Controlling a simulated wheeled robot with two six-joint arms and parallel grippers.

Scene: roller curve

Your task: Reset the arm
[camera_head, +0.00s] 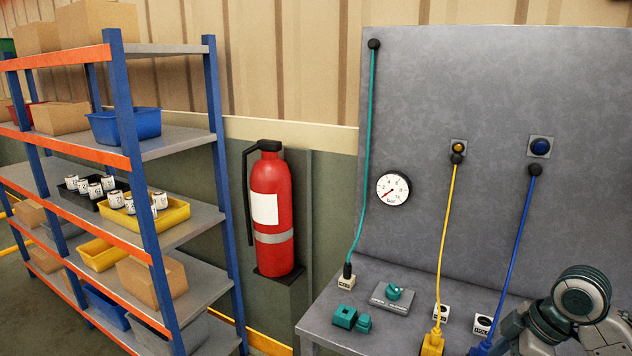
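My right arm (583,300) comes in at the lower right corner, over the right front of the grey bench. Its dark grey links show, but its fingertips are hidden or out of the frame. My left arm and gripper are not in view. A yellow cable (446,230) hangs from the panel down to a yellow plug (432,343) at the bottom edge. A blue cable (521,235) runs down to a blue plug (480,348), just left of my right arm. Whether the arm touches the blue plug cannot be told.
A teal cable (368,150) runs from the panel to a pale block (346,281). Teal blocks (344,317) and a grey plate with a teal knob (393,295) lie on the bench. A gauge (393,188) is on the panel. A fire extinguisher (271,185) and shelving (185,145) stand left.

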